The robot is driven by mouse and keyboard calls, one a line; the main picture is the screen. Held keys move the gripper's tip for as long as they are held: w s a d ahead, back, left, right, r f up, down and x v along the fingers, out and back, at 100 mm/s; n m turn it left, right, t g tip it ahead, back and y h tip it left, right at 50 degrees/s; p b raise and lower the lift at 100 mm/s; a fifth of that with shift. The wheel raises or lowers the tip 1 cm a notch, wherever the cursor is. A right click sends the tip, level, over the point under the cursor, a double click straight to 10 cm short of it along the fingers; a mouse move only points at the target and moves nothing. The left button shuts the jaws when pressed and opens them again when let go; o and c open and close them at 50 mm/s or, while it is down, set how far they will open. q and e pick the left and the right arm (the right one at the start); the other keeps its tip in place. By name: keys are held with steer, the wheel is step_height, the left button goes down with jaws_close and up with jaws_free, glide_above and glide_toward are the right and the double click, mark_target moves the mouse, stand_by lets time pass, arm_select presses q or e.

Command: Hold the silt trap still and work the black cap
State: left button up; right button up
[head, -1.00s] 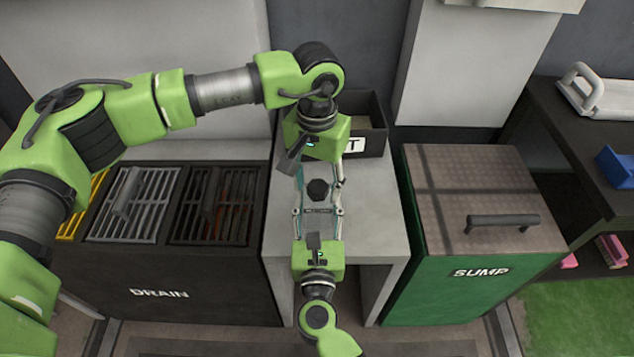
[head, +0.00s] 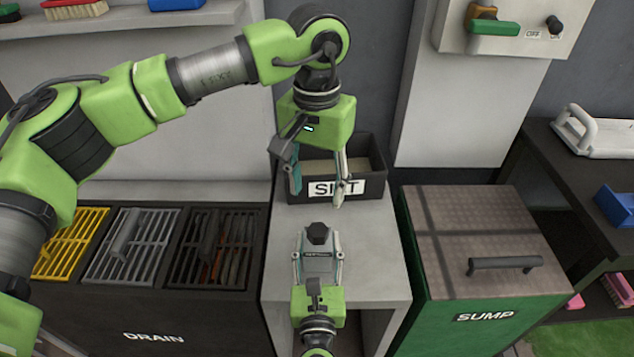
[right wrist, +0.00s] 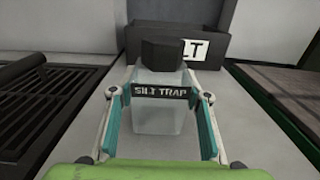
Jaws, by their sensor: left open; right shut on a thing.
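The silt trap (right wrist: 158,116) is a clear box with a dark "SILT TRAP" label, standing upright on the grey bench. Its black cap (head: 318,233) sits on top and also shows in the right wrist view (right wrist: 161,54). Whether the cap is loose or tight cannot be told. My right gripper (head: 318,262) is shut on the silt trap, one finger on each side, below the cap. My left gripper (head: 317,198) is open and empty, pointing down above and behind the cap, apart from it, in front of the silt bin.
A black open bin labelled SILT (head: 369,187) stands at the back of the bench (head: 375,245). A drain unit with grates (head: 140,245) is on the left. A green sump box (head: 485,318) with a handled lid (head: 470,220) is on the right. The bench right of the trap is clear.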

steer(key=o, duration=1.7)
